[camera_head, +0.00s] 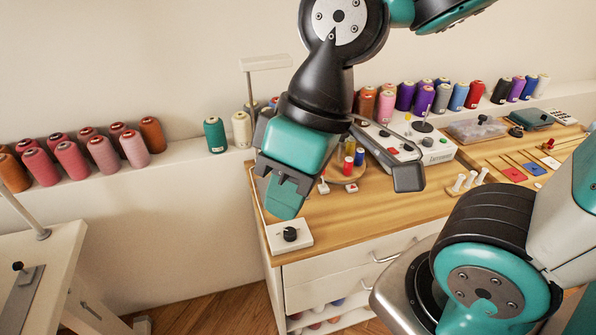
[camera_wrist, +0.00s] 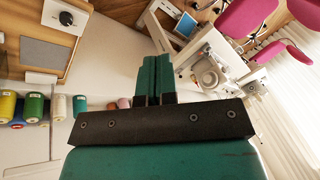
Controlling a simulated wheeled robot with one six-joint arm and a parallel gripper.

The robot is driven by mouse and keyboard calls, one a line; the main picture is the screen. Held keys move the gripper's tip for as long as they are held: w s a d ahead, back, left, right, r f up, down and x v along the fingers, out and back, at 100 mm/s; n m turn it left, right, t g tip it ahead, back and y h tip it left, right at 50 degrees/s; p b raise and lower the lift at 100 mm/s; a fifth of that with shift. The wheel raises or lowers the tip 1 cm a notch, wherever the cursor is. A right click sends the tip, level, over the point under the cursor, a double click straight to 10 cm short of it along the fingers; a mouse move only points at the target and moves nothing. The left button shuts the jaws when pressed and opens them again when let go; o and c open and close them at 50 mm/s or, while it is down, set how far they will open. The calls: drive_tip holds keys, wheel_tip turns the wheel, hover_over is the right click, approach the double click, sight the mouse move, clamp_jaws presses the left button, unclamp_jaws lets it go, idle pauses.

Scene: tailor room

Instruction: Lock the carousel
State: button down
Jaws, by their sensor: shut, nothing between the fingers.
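The carousel (camera_head: 346,177) looks to be the round wooden disc on the table's left part. Red and blue thread spools (camera_head: 348,165) stand on it, and my arm hides some of its far side. Two small white pieces with red tops (camera_head: 323,187) sit at its front edge; I cannot tell if one is its lock. My gripper (camera_head: 285,198) is shut and empty, hanging in the air left of the carousel in the head view. Its green fingers (camera_wrist: 153,78) are together in the wrist view. The carousel cannot be made out in the wrist view.
A white plate with a black knob (camera_head: 290,235) sits at the table's front left corner; it seems to show in the wrist view (camera_wrist: 66,17). Spools line the wall shelf (camera_head: 190,157). The table's front middle (camera_head: 400,205) is clear.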

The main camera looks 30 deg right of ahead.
drive_tip(key=w+d+f+m+h+b, duration=0.1)
drive_tip(key=w+d+f+m+h, duration=0.15)
drive_tip(key=w, duration=0.45)
drive_tip(key=w+d+f+m+h+b, duration=0.1)
drive_tip(key=w+d+f+m+b, duration=0.15)
drive_tip(key=w, duration=0.55)
drive_tip(key=w+d+f+m+h+b, duration=0.1)
drive_tip(key=w+d+f+m+h, duration=0.2)
drive_tip(key=w, duration=0.4)
drive_tip(key=w+d+f+m+g+h+b, duration=0.1)
drive_tip(key=w+d+f+m+h+b, duration=0.2)
drive_tip(key=w+d+f+m+h, duration=0.2)
drive_tip(key=w+d+f+m, duration=0.3)
drive_tip(key=w+f+m, duration=0.2)
drive_tip(key=f, duration=0.2)
drive_tip(key=shift+w+m+g, duration=0.2)
drive_tip(key=shift+m+g, duration=0.1)
drive_tip(key=shift+m, duration=0.1)
